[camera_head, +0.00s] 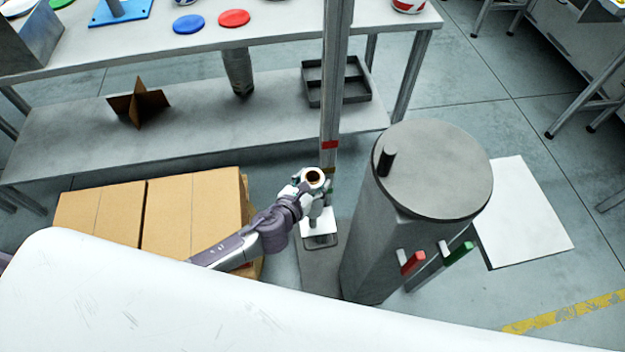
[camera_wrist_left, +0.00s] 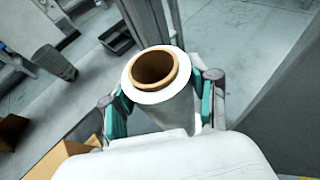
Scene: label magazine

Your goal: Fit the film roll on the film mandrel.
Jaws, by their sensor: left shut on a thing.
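The film roll (camera_head: 314,180) is white with a brown cardboard core, and its open end faces up. My left gripper (camera_head: 312,186) is shut on it; in the left wrist view the roll (camera_wrist_left: 158,78) sits between the two teal-padded fingers (camera_wrist_left: 160,105). The core looks hollow and dark, with no pin showing in it. In the head view the roll is in front of an upright mast (camera_head: 334,95), above a small pale plate (camera_head: 320,241). I cannot pick out the film mandrel for sure; anything between roll and plate is largely hidden. My right gripper is not in view.
A grey drum (camera_head: 375,240) with a short dark post (camera_head: 387,160) on top stands close on the right, with red (camera_head: 412,263) and green (camera_head: 458,253) handles. Cardboard boxes (camera_head: 190,212) are at left. A bench (camera_head: 290,30) with a lower shelf is behind.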

